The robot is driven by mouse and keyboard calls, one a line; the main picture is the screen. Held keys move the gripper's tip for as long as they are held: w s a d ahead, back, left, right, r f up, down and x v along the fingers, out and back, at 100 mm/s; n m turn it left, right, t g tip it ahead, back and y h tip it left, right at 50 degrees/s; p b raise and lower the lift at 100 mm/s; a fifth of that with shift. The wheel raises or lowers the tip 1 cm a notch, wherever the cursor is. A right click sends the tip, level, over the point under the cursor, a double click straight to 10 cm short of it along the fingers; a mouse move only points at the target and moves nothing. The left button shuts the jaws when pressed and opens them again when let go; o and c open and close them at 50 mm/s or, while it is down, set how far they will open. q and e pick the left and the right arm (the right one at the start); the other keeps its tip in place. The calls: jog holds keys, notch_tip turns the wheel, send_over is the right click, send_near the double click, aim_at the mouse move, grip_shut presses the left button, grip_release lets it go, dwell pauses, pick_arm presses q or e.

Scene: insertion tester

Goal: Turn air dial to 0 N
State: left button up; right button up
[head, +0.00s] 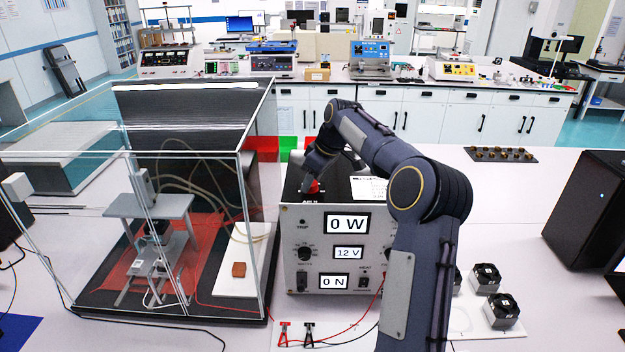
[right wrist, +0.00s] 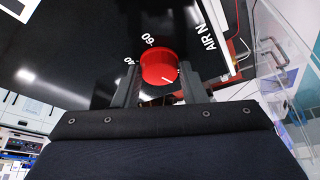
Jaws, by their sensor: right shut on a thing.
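The red air dial (head: 314,187) is on the black top of the tester box (head: 291,222). In the right wrist view the dial (right wrist: 158,65) shows a short white mark on its lower right side. The labels "40", "60" and "AIR N" are beside it. My right gripper (head: 317,181) reaches down to the dial from above. Its two dark fingers (right wrist: 159,77) are on either side of the dial and shut on it. The lower display (head: 334,281) on the front panel reads "0 N". My left gripper is not in view.
The "0 W" display (head: 347,223) and "12 V" display (head: 349,253) are on the same panel. A clear enclosure (head: 246,200) with a test stand is at the left. Black fans (head: 488,278) sit at the right. Red and black clips (head: 284,333) lie in front.

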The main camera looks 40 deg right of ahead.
jog(key=o, duration=1)
jog(key=shift+b+v, duration=0.35)
jog(key=shift+v, duration=3.6)
